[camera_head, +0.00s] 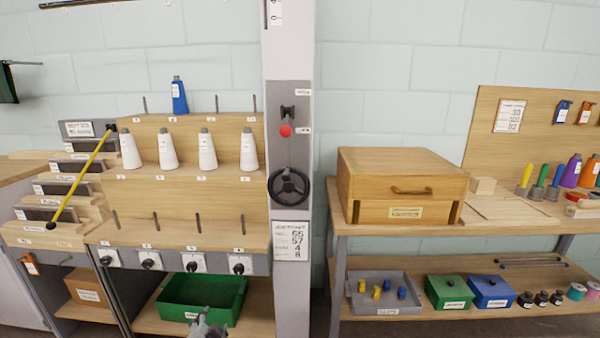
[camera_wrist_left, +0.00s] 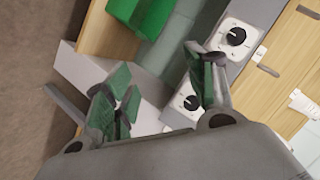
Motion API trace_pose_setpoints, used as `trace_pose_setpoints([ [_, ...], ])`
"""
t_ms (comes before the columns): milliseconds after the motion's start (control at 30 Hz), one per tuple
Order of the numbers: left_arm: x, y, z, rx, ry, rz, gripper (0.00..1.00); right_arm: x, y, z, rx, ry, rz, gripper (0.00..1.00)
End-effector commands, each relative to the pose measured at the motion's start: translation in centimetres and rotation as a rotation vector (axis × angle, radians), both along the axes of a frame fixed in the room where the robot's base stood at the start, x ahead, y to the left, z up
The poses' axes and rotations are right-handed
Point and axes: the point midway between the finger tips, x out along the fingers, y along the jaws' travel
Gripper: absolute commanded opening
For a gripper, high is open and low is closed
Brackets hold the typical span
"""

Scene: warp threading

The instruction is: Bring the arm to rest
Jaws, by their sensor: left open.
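My left gripper (camera_head: 207,326) shows at the bottom edge of the head view, in front of the green bin on the lower shelf. In the left wrist view its two green-padded fingers (camera_wrist_left: 162,98) are spread apart with nothing between them. Beyond the fingers are the rack's grey front panel and its black knobs (camera_wrist_left: 232,37). Most of the left arm is out of the head view. My right gripper is not in view.
A wooden rack holds white cones (camera_head: 168,150) and a blue cone (camera_head: 179,97). The green bin (camera_head: 236,302) sits below. A white post (camera_head: 288,40) separates it from the right bench, with a wooden box (camera_head: 403,170) and a grey tray (camera_head: 352,303).

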Motion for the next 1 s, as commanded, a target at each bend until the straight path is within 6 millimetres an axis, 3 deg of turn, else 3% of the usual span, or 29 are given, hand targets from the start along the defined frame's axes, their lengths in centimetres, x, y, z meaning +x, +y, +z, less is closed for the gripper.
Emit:
trace_pose_setpoints([
  [367, -5.8, -5.1, -2.2, -0.417, 0.211, 0.057, 0.55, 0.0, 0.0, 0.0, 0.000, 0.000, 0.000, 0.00],
  [700, -13.6, -10.7, -3.6, -0.711, 0.400, 0.038, 0.55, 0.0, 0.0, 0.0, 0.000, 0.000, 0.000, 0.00],
  [1000, -19.2, -11.2, -6.7, -0.765, 0.498, 0.098, 0.55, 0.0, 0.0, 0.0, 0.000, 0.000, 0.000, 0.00],
])
